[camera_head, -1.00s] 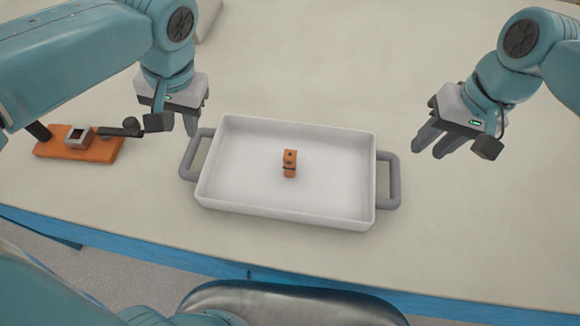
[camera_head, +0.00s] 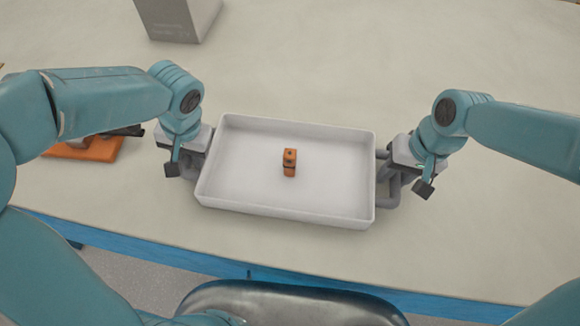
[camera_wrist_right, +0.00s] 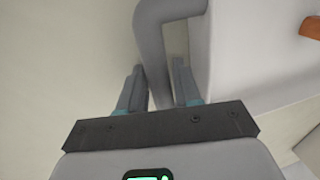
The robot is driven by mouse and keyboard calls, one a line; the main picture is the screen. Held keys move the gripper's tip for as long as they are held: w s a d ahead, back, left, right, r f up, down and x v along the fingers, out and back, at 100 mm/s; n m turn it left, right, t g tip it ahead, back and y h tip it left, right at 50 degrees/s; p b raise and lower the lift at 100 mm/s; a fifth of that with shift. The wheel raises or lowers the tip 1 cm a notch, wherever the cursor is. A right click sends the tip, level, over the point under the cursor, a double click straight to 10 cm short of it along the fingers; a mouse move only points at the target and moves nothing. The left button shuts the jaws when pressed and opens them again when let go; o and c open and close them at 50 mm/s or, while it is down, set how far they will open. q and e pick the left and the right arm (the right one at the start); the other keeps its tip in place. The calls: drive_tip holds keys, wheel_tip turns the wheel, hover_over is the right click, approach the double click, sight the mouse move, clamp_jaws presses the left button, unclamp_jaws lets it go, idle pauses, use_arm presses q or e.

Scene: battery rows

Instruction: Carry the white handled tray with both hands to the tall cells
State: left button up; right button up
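The white tray (camera_head: 285,213) with grey side handles rests on the table in front of me. A small orange block (camera_head: 290,162) with dark marks stands inside it near the middle. My left gripper (camera_head: 190,172) is down at the left handle and hides most of it; its fingers cannot be made out. My right gripper (camera_head: 391,188) is at the right handle. In the right wrist view, the right gripper (camera_wrist_right: 158,88) is open, with one finger on each side of the grey handle bar (camera_wrist_right: 150,45) and small gaps showing.
An orange base (camera_head: 88,149) with a fixture lies left of the tray, partly behind my left arm. A grey box (camera_head: 177,18) stands at the back left. The table's blue front edge (camera_head: 225,264) is near. The table behind the tray and to the right is clear.

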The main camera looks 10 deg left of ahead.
use_arm(q)
clamp_jaws()
use_arm(e)
clamp_jaws()
drive_tip(key=shift+r, duration=0.1)
